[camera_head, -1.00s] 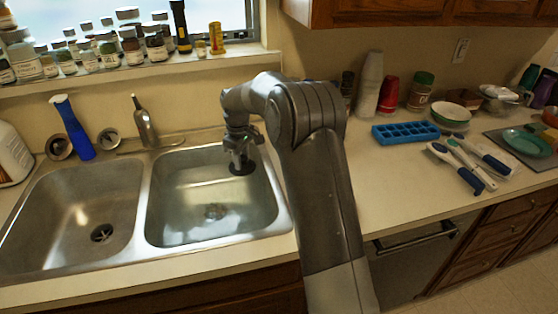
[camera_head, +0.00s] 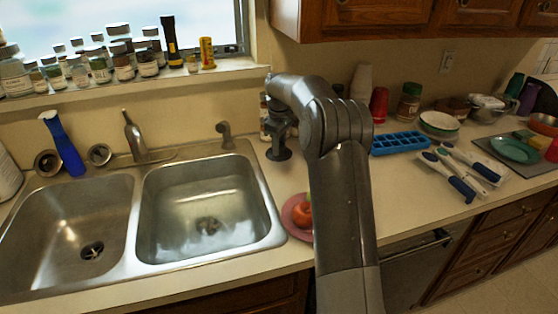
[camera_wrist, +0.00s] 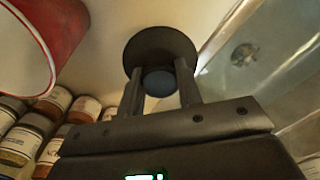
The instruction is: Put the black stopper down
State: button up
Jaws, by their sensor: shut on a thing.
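The black stopper (camera_wrist: 160,52) is a dark round disc with a knob, seen in the wrist view at the top middle. My gripper (camera_wrist: 160,84) is shut on the stopper's knob, with one finger on each side of it. In the head view my gripper (camera_head: 279,142) is over the counter just right of the right sink basin, and the dark stopper (camera_head: 279,155) shows below it. I cannot tell whether the stopper touches the counter.
The double sink (camera_head: 205,245) lies to the left. A pink plate (camera_head: 290,221) with a red fruit (camera_head: 302,214) is in front of my gripper, partly behind my arm. Several jars (camera_wrist: 28,140) and a red and white container (camera_wrist: 50,35) are close by in the wrist view. A blue ice tray (camera_head: 400,143) stands to the right.

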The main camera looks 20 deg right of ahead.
aim_at(279, 157)
jog(key=shift+f, duration=2.55)
jog(key=shift+f, duration=0.1)
jog(key=o, duration=1.1)
jog(key=shift+o, duration=0.2)
